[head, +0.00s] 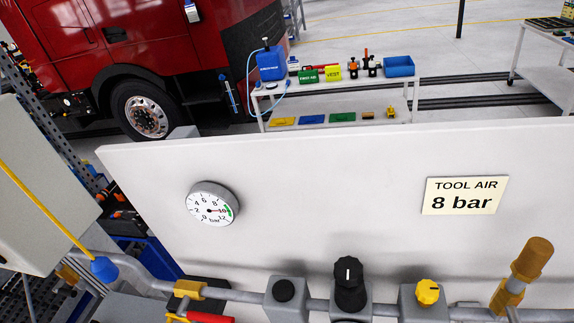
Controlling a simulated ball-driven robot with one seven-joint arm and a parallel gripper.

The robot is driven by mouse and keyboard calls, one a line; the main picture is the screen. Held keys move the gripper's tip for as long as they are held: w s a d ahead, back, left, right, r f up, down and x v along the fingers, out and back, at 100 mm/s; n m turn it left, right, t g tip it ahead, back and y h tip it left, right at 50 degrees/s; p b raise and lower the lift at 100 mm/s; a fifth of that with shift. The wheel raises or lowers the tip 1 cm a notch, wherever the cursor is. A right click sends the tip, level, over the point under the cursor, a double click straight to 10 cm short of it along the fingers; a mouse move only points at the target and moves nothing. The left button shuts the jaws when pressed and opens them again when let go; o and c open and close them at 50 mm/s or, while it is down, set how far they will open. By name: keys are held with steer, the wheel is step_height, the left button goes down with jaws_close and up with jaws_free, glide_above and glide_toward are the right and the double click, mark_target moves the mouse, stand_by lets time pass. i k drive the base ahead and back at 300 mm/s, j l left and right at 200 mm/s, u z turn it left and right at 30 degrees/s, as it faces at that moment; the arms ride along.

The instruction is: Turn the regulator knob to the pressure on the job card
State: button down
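A tall black knob (348,272) with a white pointer line stands on a grey block on the pipe, at the lower middle. A smaller yellow knob (428,292) with a dark mark stands on a block to its right. No label shows which one is the regulator knob. The job card (465,196) on the white panel reads "TOOL AIR 8 bar". The round pressure gauge (212,203) on the panel's left is marked to 12 bar. Its needle seems to point right, near the 10; the exact reading is too small to tell. My gripper is not in view.
A low black cap (284,290) sits on a block left of the black knob. A brass fitting (525,272) rises at the right. A red handle (208,318) is at the bottom edge. The white panel (330,190) stands behind the pipe; a bench and red truck (150,55) are beyond.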

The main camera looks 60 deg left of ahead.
mark_target(348, 271)
steer(key=k+u, duration=0.2)
steer(key=k, duration=0.3)
steer(key=k+j+u, duration=0.15)
steer(key=k, duration=0.35)
steer(key=k+j+u, duration=0.2)
steer(key=k, duration=0.3)
